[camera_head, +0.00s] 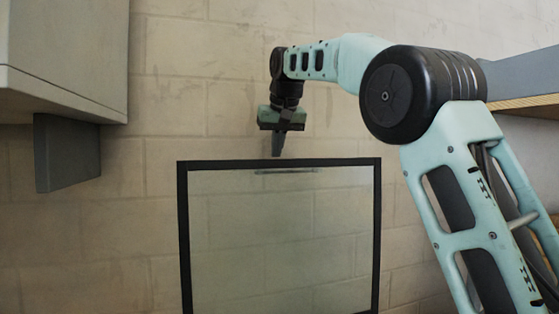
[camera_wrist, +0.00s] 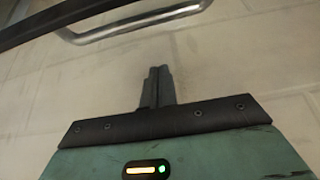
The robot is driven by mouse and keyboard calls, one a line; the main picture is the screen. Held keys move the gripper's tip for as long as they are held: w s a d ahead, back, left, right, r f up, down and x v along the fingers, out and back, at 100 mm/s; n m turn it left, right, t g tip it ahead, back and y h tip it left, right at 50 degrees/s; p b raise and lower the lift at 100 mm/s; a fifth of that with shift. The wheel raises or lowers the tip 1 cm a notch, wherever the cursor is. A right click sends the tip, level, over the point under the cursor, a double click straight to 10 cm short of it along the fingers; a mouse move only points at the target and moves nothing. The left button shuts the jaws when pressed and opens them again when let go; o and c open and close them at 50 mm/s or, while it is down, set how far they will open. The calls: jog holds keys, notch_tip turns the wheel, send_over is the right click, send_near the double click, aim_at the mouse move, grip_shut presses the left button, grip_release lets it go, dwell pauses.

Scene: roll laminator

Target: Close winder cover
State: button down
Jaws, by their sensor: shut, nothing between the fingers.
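The winder cover (camera_head: 345,240) is a clear panel in a black frame, standing raised in front of the wall in the head view. A thin metal handle (camera_head: 287,171) runs along the panel just under its top edge. In the wrist view the handle (camera_wrist: 135,22) and a dark frame edge (camera_wrist: 60,16) cross the upper left. My gripper (camera_head: 276,152) points down just above the cover's top edge, near the handle. In the wrist view its fingers (camera_wrist: 158,85) are together and empty, apart from the handle. The machine below the cover is out of view.
A grey cabinet (camera_head: 60,60) with a dark bracket (camera_head: 68,155) hangs at the left. A wooden-edged shelf (camera_head: 530,103) is at the right behind my arm. A pale block wall (camera_head: 180,70) stands behind, with free room left of my gripper.

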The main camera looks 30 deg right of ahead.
aim_at(280, 161)
jog(key=shift+s+a+f+p, duration=0.15)
jog(key=shift+s+f+p, duration=0.2)
jog(key=shift+s+f, duration=0.4)
jog(key=shift+s+a+f+p, duration=0.15)
jog(key=shift+s+f+p, duration=0.25)
jog(key=shift+f, duration=0.45)
jog(key=shift+s, duration=0.1)
jog(key=shift+f, duration=0.1)
